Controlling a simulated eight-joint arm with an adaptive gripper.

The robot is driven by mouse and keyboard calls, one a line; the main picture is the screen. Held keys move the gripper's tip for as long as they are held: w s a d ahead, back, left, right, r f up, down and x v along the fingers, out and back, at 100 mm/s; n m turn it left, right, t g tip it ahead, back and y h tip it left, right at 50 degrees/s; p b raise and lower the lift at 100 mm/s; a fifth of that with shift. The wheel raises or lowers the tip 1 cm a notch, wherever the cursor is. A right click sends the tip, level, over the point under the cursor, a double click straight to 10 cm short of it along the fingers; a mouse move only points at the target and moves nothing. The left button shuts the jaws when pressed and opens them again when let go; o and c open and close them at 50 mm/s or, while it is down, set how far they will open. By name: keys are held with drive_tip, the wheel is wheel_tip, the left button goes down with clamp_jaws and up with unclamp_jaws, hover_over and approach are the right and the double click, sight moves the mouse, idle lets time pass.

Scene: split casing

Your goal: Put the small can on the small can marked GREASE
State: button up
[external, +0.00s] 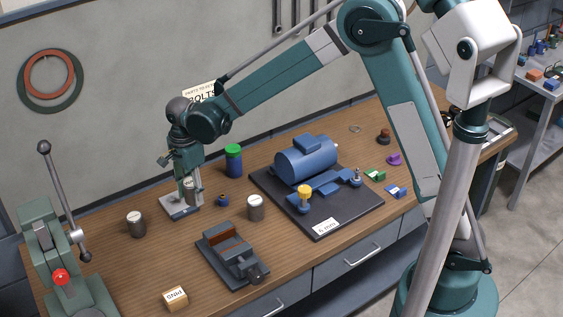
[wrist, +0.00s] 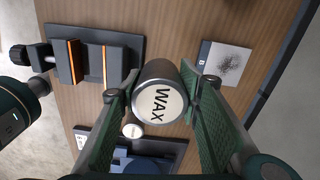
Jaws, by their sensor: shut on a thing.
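My gripper (external: 189,182) is shut on a small grey metal can (external: 190,190). In the wrist view the can sits between the fingers of my gripper (wrist: 161,100), and its pale lid (wrist: 159,103) reads WAX. In the external view the held can is in front of a pale plate on the bench. Two similar small cans stand upright on the bench, one at left (external: 136,225) and one at centre (external: 256,208). Their lid markings are too small to read, so I cannot tell which is GREASE. A pale round lid (wrist: 133,130) shows beyond the left finger in the wrist view.
A dark vise (external: 233,254) lies in front of the centre can. A dark board (external: 340,218) with a blue motor (external: 306,160) is to the right. A green-capped blue jar (external: 233,161) and a small blue part (external: 223,200) stand near my gripper. A lever press (external: 60,250) is at left.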

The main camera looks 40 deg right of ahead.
wheel_tip(320, 180, up, 4)
drive_tip(key=p, duration=0.3)
hover_over(255, 200)
drive_tip(key=shift+w+f, duration=0.1)
drive_tip(key=shift+f, duration=0.1)
drive_tip(key=shift+f, duration=2.95)
drive_tip(key=shift+f, duration=2.1)
drive_tip(key=shift+f, duration=0.15)
